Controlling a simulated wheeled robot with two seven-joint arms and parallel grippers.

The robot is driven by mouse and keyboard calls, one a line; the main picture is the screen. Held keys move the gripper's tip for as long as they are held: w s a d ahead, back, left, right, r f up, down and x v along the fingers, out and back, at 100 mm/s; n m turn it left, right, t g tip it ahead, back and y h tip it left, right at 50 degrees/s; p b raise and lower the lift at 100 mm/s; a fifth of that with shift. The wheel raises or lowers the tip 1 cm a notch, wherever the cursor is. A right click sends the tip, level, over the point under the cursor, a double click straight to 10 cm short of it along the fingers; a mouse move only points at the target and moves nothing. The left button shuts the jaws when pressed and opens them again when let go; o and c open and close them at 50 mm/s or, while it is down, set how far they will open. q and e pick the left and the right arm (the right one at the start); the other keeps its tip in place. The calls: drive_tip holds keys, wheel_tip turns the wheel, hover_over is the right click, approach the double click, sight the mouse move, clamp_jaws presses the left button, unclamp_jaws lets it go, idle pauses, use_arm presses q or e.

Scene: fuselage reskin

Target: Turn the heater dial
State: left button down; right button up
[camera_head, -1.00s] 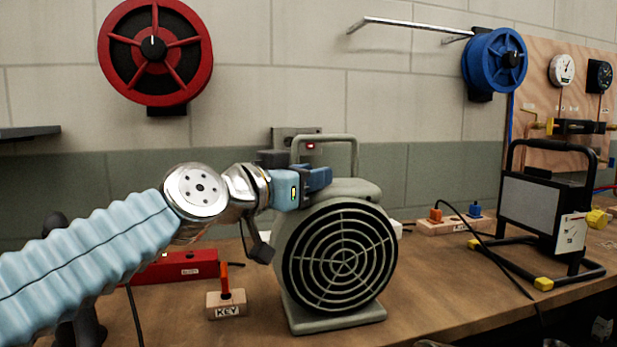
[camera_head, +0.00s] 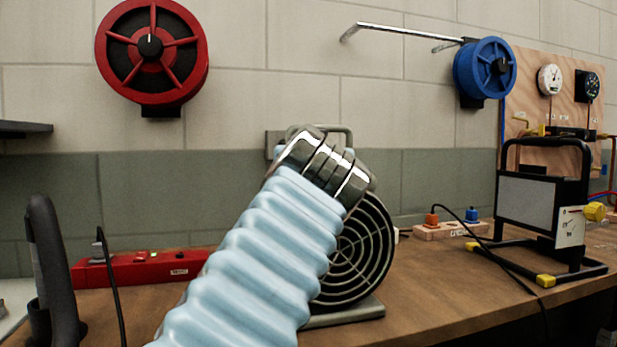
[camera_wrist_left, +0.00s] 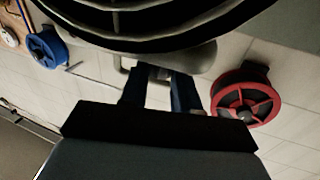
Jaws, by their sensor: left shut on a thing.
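The heater (camera_head: 530,200) is a grey panel in a black frame on yellow feet, at the right of the bench. Its white scale plate (camera_head: 570,227) faces me, with a yellow dial (camera_head: 595,211) at the plate's upper right. My left gripper is far left of it, at the top of a grey-green fan (camera_head: 365,255). My wrist hides its fingers in the head view. In the left wrist view the gripper (camera_wrist_left: 165,80) has its dark blue fingers at the fan's handle (camera_wrist_left: 122,70), apparently shut on it; the contact is hard to see. My right gripper is out of view.
A red power strip (camera_head: 145,268) lies at the left, near a dark upright object (camera_head: 50,265). A wooden block with orange and blue plugs (camera_head: 450,229) sits between fan and heater, with a black cable across the bench. Red (camera_head: 151,50) and blue (camera_head: 484,68) reels hang on the wall.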

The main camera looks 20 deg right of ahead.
use_arm(q)
drive_tip(key=n+y, duration=0.1)
drive_tip(key=y+p, duration=0.1)
drive_tip(key=shift+d+r+n+t+y, duration=0.15)
drive_tip(key=shift+d+n+t+y, duration=0.15)
drive_tip(key=shift+d+n+y, duration=0.1)
drive_tip(key=n+y+p, duration=0.1)
drive_tip(key=y, duration=0.1)
drive_tip(key=n+y+p, duration=0.1)
drive_tip(key=y+p, duration=0.1)
drive_tip(key=shift+d+n+y, duration=0.2)
drive_tip(key=shift+n+y, duration=0.1)
drive_tip(key=shift+n, duration=0.1)
drive_tip(key=shift+w+n+y+p, duration=0.1)
drive_tip(key=shift+n+y+p, duration=0.6)
drive_tip(key=shift+y+p, duration=0.35)
drive_tip(key=shift+f, duration=0.2)
drive_tip(key=c, duration=0.8)
unclamp_jaws()
drive_tip(key=shift+c, duration=0.2)
drive_tip(key=shift+d, duration=0.1)
